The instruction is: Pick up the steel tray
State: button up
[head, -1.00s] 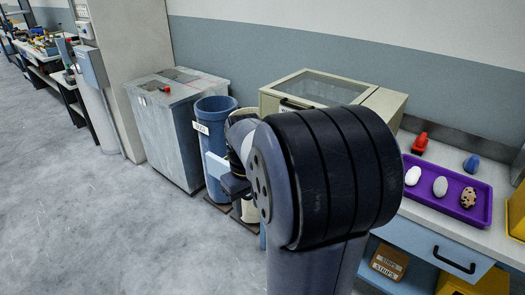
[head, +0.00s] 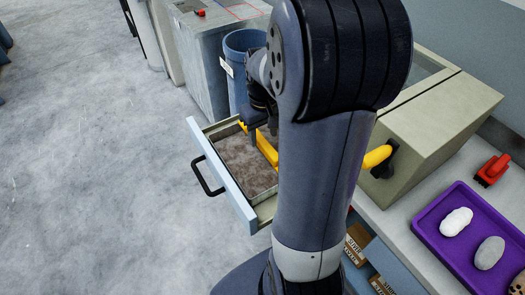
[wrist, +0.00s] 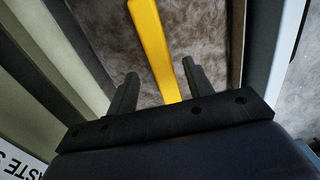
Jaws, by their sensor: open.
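I cannot make out a steel tray in either view. An open drawer (head: 222,178) with a pale blue front and dark handle holds grey-brown fluff. A long yellow bar (wrist: 152,40) lies over the fluff; it also shows in the head view (head: 262,147), partly hidden by my arm. My gripper (head: 262,136) is over the drawer, pointing down. In the wrist view my gripper (wrist: 160,68) is open, with one finger on each side of the yellow bar's narrow end in the picture. I cannot tell whether they touch it.
A blue bin (head: 243,45) and a grey metal cabinet (head: 205,60) stand behind the drawer. A beige box (head: 445,120) is at the right. A purple tray (head: 432,222) with egg-shaped pieces and a red object (head: 492,170) are on the worktop. Floor at left is clear.

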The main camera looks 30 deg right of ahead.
aim_at(262, 140)
jog(key=shift+w+a+f, duration=0.1)
jog(key=shift+w+f, duration=0.05)
jog(key=shift+f, duration=2.55)
jog(key=shift+c, duration=0.3)
grip_shut()
